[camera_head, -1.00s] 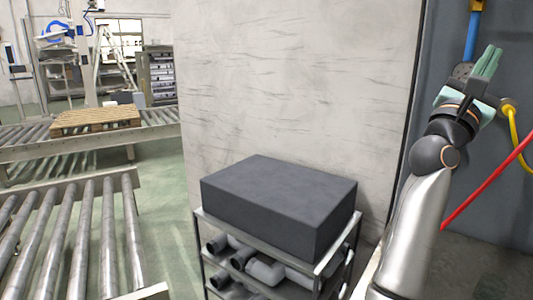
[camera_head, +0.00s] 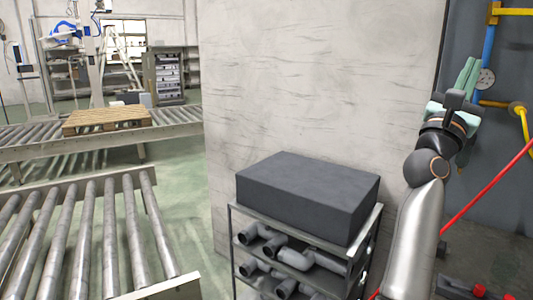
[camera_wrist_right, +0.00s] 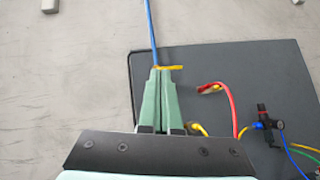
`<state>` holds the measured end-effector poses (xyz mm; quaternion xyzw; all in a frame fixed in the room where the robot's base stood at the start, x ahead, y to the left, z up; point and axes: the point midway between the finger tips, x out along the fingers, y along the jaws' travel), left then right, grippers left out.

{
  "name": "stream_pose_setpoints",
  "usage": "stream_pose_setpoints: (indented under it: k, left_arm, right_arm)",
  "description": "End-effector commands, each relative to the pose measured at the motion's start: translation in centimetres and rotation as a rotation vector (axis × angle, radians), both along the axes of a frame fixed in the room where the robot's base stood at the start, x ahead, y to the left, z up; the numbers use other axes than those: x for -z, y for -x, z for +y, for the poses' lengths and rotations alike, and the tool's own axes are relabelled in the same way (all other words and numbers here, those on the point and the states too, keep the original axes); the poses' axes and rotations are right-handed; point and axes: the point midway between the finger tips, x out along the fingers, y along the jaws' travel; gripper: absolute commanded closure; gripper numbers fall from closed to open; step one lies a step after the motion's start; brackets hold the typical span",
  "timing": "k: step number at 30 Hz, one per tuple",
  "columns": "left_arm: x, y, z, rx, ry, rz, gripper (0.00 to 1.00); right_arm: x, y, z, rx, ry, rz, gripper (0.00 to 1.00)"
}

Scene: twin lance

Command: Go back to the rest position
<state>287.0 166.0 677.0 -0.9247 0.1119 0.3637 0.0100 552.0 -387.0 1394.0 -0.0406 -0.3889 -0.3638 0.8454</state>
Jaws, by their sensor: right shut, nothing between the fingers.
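My right gripper (camera_head: 470,76) is raised at the right of the head view, in front of the dark grey wall panel (camera_head: 469,38). Its green fingers are together and hold nothing. The right wrist view shows the two fingers (camera_wrist_right: 158,92) side by side, pointing at the wall and panel, with a blue pipe (camera_wrist_right: 151,28) and a short yellow piece (camera_wrist_right: 168,67) beyond their tips. I cannot tell whether the fingertips touch them. My left gripper is not in view.
A dark grey block (camera_head: 309,196) lies on a metal rack (camera_head: 236,223) holding several grey pipe fittings. A pale wall (camera_head: 320,75) stands behind. Roller conveyors (camera_head: 85,240) and a wooden pallet (camera_head: 106,119) are at left. A red hose (camera_head: 487,190) crosses at right.

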Motion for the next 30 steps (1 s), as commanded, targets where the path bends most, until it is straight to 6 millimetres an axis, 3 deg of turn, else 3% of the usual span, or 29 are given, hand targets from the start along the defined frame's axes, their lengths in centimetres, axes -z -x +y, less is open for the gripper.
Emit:
stream_pose_setpoints:
  k: [5,9,12,17,23,30]
  left_arm:
    - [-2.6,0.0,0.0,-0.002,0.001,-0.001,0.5]
    - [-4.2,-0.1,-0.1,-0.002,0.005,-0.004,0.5]
    - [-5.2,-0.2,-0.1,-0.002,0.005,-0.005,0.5]
    - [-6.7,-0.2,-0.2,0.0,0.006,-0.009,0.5]
    - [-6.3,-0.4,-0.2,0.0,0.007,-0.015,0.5]
    - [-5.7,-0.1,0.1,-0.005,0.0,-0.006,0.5]
  right_arm:
    - [4.3,-5.3,1.0,0.042,0.207,0.231,1.0]
    - [10.2,-8.9,1.5,0.061,0.374,0.431,1.0]
    - [15.2,-10.6,1.3,0.07,0.487,0.573,1.0]
    - [23.0,-11.5,0.2,0.078,0.643,0.777,1.0]
    - [23.3,-12.4,3.7,0.31,1.102,0.893,1.0]
    - [26.7,-13.8,6.5,0.718,1.809,1.052,1.0]
